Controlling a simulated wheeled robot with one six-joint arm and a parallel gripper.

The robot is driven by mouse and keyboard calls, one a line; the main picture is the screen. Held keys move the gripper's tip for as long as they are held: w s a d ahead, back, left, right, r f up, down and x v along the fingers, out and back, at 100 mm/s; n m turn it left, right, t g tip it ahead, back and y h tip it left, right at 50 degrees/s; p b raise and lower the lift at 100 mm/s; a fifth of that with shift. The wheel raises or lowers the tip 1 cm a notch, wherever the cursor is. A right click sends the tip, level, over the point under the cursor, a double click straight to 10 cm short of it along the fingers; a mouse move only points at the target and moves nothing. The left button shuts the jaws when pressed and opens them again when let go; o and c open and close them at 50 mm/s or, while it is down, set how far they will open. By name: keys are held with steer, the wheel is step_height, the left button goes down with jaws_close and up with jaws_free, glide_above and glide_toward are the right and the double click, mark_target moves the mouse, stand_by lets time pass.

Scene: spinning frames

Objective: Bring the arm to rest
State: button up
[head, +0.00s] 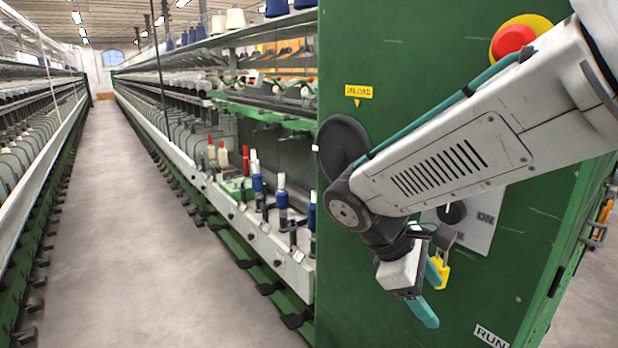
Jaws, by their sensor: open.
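My gripper (430,292) has teal fingers and hangs at the lower end of my white arm, in front of the green machine cabinet (365,220). The fingers point down and to the right, are apart, and hold nothing that I can see. My arm comes in from the upper right and covers part of the cabinet face. Just behind the fingers is a yellow padlock (441,272). I cannot tell whether the gripper touches it.
A red emergency button (514,42) on yellow is above my arm. A switch plate (478,228) is partly hidden behind it. A spinning frame with bobbins (256,182) stands left of the cabinet. The aisle floor (120,220) is clear.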

steer(key=s+d+r+m+t+y, duration=0.1)
steer(key=s+d+r+m+y, duration=0.1)
steer(key=s+m, duration=0.4)
steer(key=s+d+r+m+t+y, duration=0.1)
steer(key=s+d+m+y, duration=0.3)
steer(key=s, duration=0.4)
steer(key=shift+s+d+r+m+t+y, duration=0.35)
steer(key=shift+m+y, duration=0.35)
steer(key=shift+m, duration=0.4)
steer(key=shift+d, duration=0.1)
stand_by(0.5)
